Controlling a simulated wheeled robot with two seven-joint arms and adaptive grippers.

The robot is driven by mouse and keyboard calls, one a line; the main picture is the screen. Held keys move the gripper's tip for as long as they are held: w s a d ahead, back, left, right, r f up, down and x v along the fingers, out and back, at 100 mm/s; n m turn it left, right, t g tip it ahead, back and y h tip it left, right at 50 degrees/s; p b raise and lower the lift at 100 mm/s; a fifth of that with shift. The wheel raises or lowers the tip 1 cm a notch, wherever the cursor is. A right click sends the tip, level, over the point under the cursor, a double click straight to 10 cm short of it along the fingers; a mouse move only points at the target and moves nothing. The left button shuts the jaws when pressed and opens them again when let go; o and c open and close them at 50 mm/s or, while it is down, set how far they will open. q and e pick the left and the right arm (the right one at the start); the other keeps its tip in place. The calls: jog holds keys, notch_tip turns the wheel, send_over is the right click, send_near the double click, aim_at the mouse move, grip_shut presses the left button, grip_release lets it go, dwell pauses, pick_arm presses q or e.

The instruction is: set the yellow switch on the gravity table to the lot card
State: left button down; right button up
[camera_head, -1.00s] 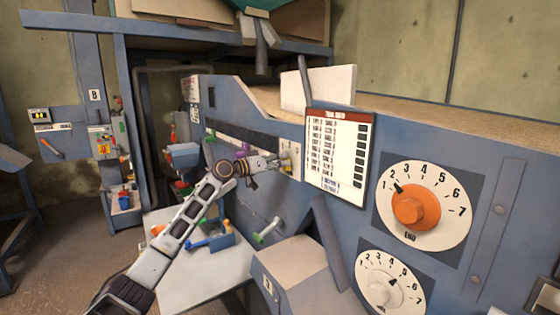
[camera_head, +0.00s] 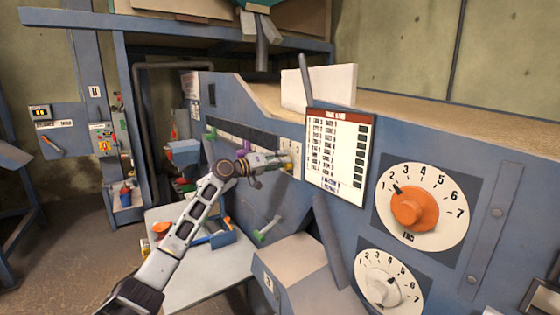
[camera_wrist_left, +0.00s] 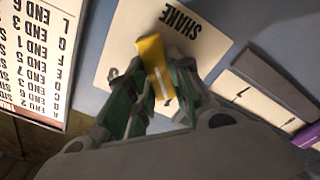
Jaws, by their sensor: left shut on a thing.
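My left gripper (camera_wrist_left: 150,95) is shut on the yellow switch (camera_wrist_left: 154,66), which stands out from a cream plate (camera_wrist_left: 128,50) lettered "SHAKE" in the left wrist view. In the head view my left gripper (camera_head: 282,160) reaches the blue panel of the gravity table (camera_head: 340,235), just left of the lot card, and mostly hides the switch. The lot card (camera_head: 337,157) has a red header and rows of small print; it also shows upside down at the left of the left wrist view (camera_wrist_left: 32,60). My right gripper is out of view.
An orange dial (camera_head: 408,207) and a white dial (camera_head: 381,284) sit on the panel at right. A green-ended lever (camera_head: 267,229) juts out below my gripper. A blue tray (camera_head: 222,235) stands on a light table (camera_head: 195,280). A grey box (camera_head: 292,265) projects in front.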

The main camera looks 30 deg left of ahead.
pick_arm(q)
jog(key=c, duration=1.3)
grip_release()
jog(key=shift+s, duration=0.15)
jog(key=shift+v, duration=5.9)
jog(key=shift+a+f, duration=0.1)
